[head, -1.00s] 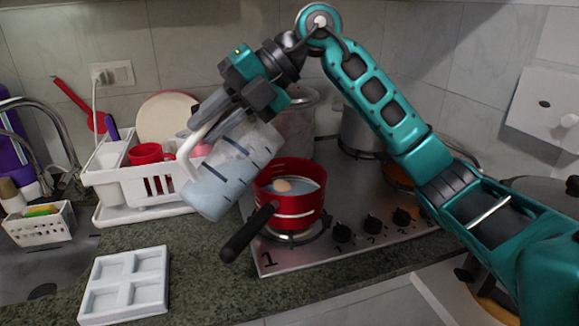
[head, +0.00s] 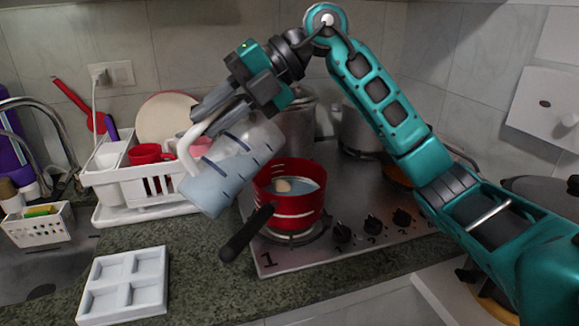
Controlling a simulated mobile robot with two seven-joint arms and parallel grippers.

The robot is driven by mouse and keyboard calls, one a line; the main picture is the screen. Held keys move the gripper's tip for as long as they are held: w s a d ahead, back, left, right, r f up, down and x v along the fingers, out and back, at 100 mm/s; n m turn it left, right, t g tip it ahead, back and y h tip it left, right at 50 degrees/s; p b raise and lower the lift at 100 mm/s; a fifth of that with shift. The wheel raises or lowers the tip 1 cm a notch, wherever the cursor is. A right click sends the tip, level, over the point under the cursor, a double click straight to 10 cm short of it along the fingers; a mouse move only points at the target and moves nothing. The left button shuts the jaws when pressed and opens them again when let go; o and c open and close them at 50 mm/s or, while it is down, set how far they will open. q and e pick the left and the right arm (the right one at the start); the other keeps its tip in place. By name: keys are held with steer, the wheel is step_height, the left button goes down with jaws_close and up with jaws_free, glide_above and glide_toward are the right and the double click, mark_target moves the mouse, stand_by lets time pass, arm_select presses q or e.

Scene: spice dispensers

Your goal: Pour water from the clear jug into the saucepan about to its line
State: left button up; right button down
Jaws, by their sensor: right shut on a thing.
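The clear jug (head: 238,158) has dark marks on its side and bluish water low in it. It is tilted, with its mouth toward the upper right, above and left of the saucepan. My right gripper (head: 205,118) is shut on the jug's white handle. The red saucepan (head: 300,205) stands on the front left burner of the hob, its black handle (head: 245,232) pointing to the lower left. It holds liquid and a pale rounded thing (head: 290,186). I see white bands on its wall. No stream of water shows clearly. My left gripper is not in view.
A white dish rack (head: 130,185) with a red mug (head: 146,153) stands behind the jug at left. Metal pots (head: 297,130) stand at the back of the hob (head: 345,200). A white compartment tray (head: 124,285) lies on the counter at front left.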

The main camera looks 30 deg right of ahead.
steer(key=shift+d+r+y, duration=0.25)
steer(key=shift+r+y, duration=0.05)
steer(key=shift+r, duration=0.1)
stand_by(0.6)
steer(key=shift+w+d+r+y+b, duration=0.1)
steer(key=shift+d+r+y+b, duration=0.2)
steer(key=shift+b, duration=0.1)
stand_by(1.9)
steer(key=shift+a, duration=0.1)
